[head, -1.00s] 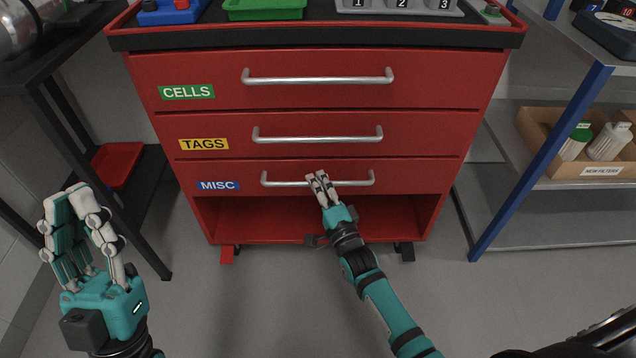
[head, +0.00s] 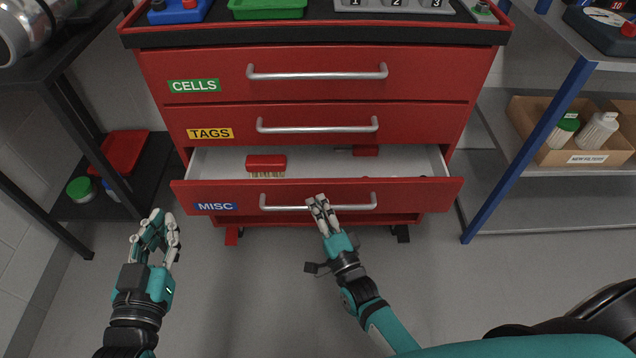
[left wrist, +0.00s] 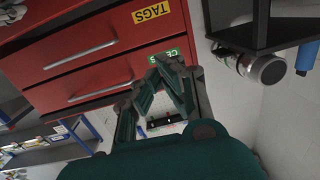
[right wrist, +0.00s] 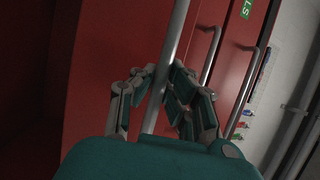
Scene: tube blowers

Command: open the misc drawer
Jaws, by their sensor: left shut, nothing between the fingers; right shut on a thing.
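The misc drawer (head: 410,195) is the lowest drawer of the red cabinet, with a blue MISC label (head: 216,206). It stands pulled out, and its pale inside shows. My right gripper (head: 319,205) is shut on the drawer's silver handle (head: 275,203), a little right of its middle. In the right wrist view the handle bar (right wrist: 170,75) runs between the fingers. Inside the drawer lie a red brush-like item (head: 266,163) and a red object (head: 366,150) at the back. My left gripper (head: 158,225) is shut and empty, left of the drawer and apart from it.
The tags drawer (head: 420,122) and cells drawer (head: 430,72) above are shut. A black shelf (head: 70,205) with a red tray (head: 123,150) stands left. A blue-posted rack (head: 525,150) with a cardboard box (head: 610,157) stands right. The floor in front is clear.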

